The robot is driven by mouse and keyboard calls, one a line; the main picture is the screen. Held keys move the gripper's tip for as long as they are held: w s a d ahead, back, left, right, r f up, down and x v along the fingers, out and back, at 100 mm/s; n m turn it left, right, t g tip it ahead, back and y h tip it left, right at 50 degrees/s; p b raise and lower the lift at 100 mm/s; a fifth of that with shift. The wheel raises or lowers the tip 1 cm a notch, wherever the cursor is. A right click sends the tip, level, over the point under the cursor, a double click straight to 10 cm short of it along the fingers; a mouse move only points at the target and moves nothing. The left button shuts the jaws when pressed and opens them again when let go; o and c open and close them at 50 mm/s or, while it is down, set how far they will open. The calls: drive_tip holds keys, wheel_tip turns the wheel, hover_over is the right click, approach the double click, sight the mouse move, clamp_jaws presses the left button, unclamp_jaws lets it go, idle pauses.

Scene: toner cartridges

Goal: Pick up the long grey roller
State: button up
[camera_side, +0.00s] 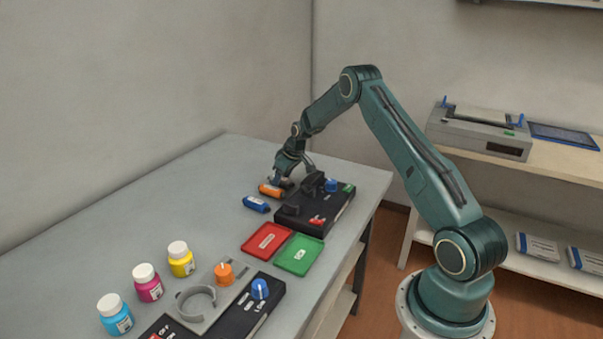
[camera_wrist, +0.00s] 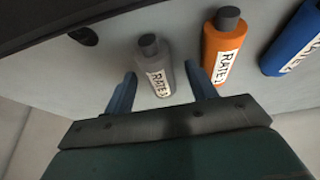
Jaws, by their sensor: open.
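In the wrist view, a grey cylinder with a dark cap and a white label (camera_wrist: 154,72) lies on the bench; it is the only grey roller-like thing I see. My gripper (camera_wrist: 161,74) is open, with one blue finger on each side of it. I cannot tell whether the fingers touch it. In the side view, my gripper (camera_side: 283,178) is low over the far part of the bench, and the grey cylinder is mostly hidden there.
An orange cylinder (camera_wrist: 222,48) lies close beside my right finger, with a blue one (camera_wrist: 294,42) beyond. A black panel (camera_side: 318,210) with knobs is close by. Red (camera_side: 257,246) and green (camera_side: 290,265) trays, several bottles and a second panel (camera_side: 262,310) are nearer.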

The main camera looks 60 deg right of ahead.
idle(0.3)
drive_tip(key=c, duration=1.1)
wheel_tip(320, 180, up, 20)
drive_tip(key=shift+r, duration=0.1)
idle(0.7)
